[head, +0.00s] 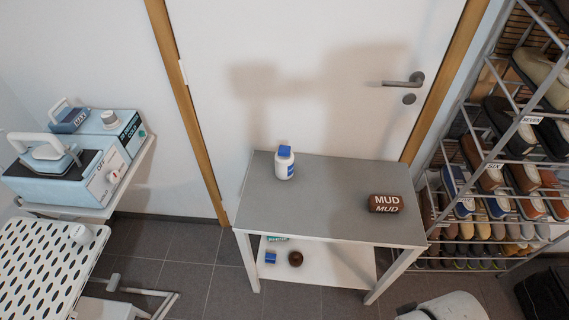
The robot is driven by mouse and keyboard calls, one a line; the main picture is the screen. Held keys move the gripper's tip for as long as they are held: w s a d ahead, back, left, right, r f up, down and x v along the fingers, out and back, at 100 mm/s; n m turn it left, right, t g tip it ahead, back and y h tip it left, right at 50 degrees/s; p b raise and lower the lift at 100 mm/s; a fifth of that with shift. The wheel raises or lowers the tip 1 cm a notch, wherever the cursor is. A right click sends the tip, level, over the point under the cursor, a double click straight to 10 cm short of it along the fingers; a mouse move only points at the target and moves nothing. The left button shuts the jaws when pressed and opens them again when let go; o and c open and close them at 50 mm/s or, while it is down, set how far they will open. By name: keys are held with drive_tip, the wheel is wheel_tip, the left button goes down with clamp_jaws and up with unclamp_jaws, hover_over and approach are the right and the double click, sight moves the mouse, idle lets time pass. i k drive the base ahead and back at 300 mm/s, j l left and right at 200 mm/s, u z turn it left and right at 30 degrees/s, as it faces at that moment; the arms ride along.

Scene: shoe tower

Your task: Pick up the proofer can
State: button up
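A small white can with a blue cap and a blue label, which looks like the proofer can (284,163), stands upright on the grey top of a small white-legged table (320,205). It is near the back left of the tabletop, with nothing touching it. Its label is too small to read. My gripper is not in view. A rounded pale part at the bottom right edge looks like part of my arm.
A brown block marked MUD (386,203) lies on the right of the tabletop. The lower shelf holds a blue box (270,258) and a round brown item (295,259). A shoe rack (492,150) stands right, a press machine (75,160) left, a door (310,80) behind.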

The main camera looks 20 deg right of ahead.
sight(283, 165)
drive_tip(key=i+u, duration=0.15)
drive_tip(key=i, duration=0.35)
drive_tip(key=i+l+u, duration=0.15)
drive_tip(key=i, duration=0.3)
drive_tip(key=i+u, duration=0.2)
drive_tip(key=i, duration=0.25)
drive_tip(key=l, duration=0.05)
